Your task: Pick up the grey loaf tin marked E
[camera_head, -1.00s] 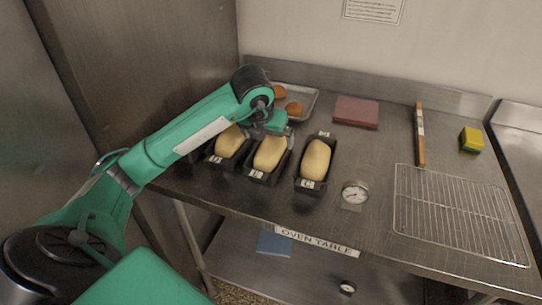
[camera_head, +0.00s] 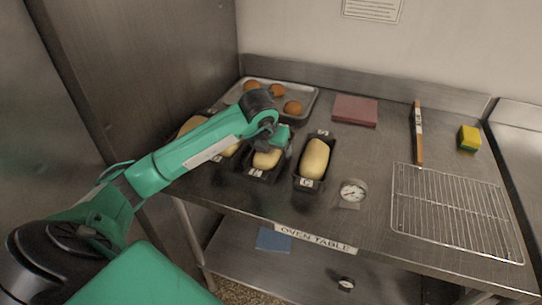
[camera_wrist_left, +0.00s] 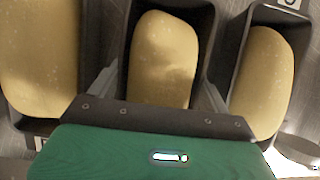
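Several dark grey loaf tins with pale dough stand in a row on the steel table. The one under my left gripper (camera_head: 274,138) is the middle tin (camera_head: 258,176); its end label is too small to read surely, so I cannot confirm E. In the left wrist view, this tin (camera_wrist_left: 205,22) lies between my two separated fingers (camera_wrist_left: 160,80), one near each long side. The gripper is open, and I cannot tell whether the fingers touch the tin. The right-hand tin (camera_head: 301,182) has a label like C or G. My arm partly hides the left tins.
A tray of brown rolls (camera_head: 311,95) stands behind. A dark red block (camera_head: 355,110), a wood-handled tool (camera_head: 419,135), a yellow-green sponge (camera_head: 469,139), a dial gauge (camera_head: 352,192) and a wire rack (camera_head: 455,212) lie to the right. A steel wall (camera_head: 150,60) bounds the left.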

